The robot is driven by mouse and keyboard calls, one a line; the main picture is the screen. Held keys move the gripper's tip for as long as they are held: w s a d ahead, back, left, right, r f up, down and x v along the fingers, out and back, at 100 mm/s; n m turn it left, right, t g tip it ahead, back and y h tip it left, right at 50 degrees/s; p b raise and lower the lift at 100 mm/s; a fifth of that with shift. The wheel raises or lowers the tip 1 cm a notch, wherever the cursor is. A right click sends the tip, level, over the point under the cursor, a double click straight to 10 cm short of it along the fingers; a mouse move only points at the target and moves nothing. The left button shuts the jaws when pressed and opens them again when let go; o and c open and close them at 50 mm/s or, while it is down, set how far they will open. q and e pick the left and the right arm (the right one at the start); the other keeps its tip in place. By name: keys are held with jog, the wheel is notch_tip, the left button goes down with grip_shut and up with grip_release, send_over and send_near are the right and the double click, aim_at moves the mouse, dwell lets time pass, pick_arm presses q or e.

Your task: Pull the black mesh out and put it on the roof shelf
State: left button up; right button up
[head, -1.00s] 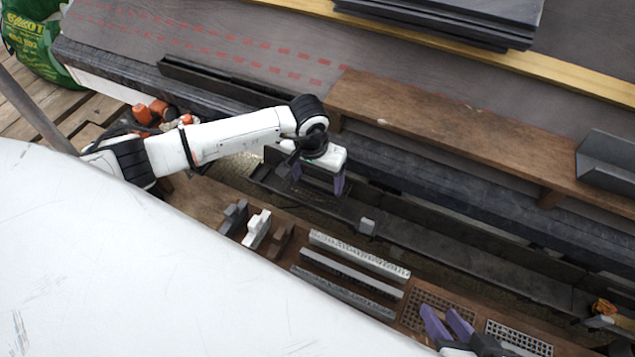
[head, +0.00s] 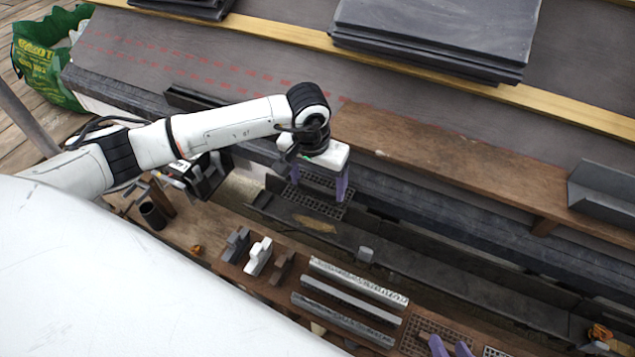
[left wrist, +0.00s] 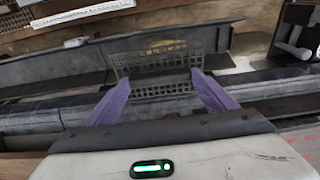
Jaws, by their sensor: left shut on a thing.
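The black mesh (head: 325,208) is a dark grid panel at the dark gutter trough, below my left gripper (head: 315,183). In the left wrist view the mesh (left wrist: 158,70) stretches across the space between the purple fingertips of my left gripper (left wrist: 160,78). The left gripper is shut on the mesh. The roof shelf (head: 440,155) is a brown wooden board on the slope, right of the left gripper. My right gripper (head: 450,346) shows only its purple finger ends at the bottom edge; they are apart, with nothing visible between them.
A grey angled piece (head: 603,190) stands on the shelf's right end; its left stretch is clear. Stacked dark slates (head: 435,35) lie higher up. Several grey strips (head: 350,290) and a brown grate (head: 430,335) lie on the lower board. A green bag (head: 45,60) stands far left.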

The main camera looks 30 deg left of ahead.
aim_at(317, 188)
pick_arm(q)
jog(key=c, duration=0.3)
jog(key=shift+r+p, duration=2.15)
jog(key=shift+r, duration=1.35)
